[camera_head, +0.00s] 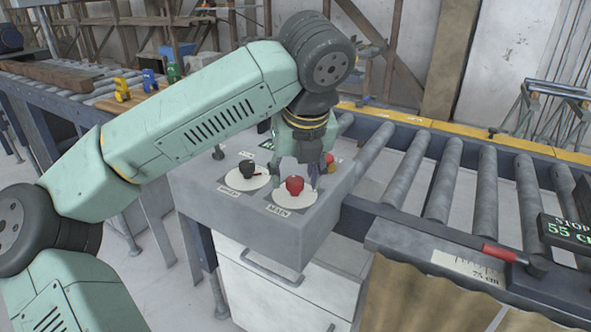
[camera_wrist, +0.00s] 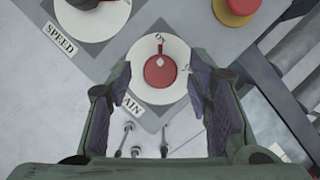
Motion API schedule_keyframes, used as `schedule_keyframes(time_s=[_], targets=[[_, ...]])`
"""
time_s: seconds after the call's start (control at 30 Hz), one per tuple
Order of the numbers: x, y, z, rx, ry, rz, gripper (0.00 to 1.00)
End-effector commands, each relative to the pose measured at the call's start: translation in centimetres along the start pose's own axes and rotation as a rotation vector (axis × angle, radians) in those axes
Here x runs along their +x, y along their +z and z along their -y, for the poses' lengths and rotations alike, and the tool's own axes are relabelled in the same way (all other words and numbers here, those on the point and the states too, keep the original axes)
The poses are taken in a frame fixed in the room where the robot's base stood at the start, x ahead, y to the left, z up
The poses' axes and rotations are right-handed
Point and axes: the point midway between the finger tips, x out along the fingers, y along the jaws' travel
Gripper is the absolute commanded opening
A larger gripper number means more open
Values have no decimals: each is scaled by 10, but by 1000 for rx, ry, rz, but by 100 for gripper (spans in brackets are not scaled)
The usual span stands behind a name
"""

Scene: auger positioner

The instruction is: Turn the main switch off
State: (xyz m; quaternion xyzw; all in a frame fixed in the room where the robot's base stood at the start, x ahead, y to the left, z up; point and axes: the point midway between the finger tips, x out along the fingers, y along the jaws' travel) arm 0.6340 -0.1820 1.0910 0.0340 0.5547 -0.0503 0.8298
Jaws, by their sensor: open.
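The main switch is a red knob (camera_head: 294,186) on a white round dial, with a "MAIN" label, on the top of a grey control box (camera_head: 225,210). In the wrist view the red knob (camera_wrist: 159,73) shows from above, with a pale pointer mark toward the top of the picture. My gripper (camera_head: 305,172) is over the box, pointing down, just behind the knob in the head view. In the wrist view my gripper (camera_wrist: 163,88) is open, one finger on each side of the knob. Neither finger visibly touches it; the height gap is hard to tell.
A black speed knob (camera_head: 247,168) on its own white dial stands left of the main switch. A red and yellow button (camera_wrist: 240,7) sits at the box's other side, close to my arm. A roller conveyor (camera_head: 440,185) runs to the right; a drawer unit (camera_head: 285,285) is below.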

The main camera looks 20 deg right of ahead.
Motion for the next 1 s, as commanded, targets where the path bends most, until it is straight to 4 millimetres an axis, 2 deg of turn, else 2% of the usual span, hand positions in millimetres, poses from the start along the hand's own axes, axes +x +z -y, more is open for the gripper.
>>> schedule_keyframes(time_s=[0.37, 1.0], targets=[[8, 0, 0, 1, -1, 0, 47], [7, 0, 0, 1, -1, 0, 5]])
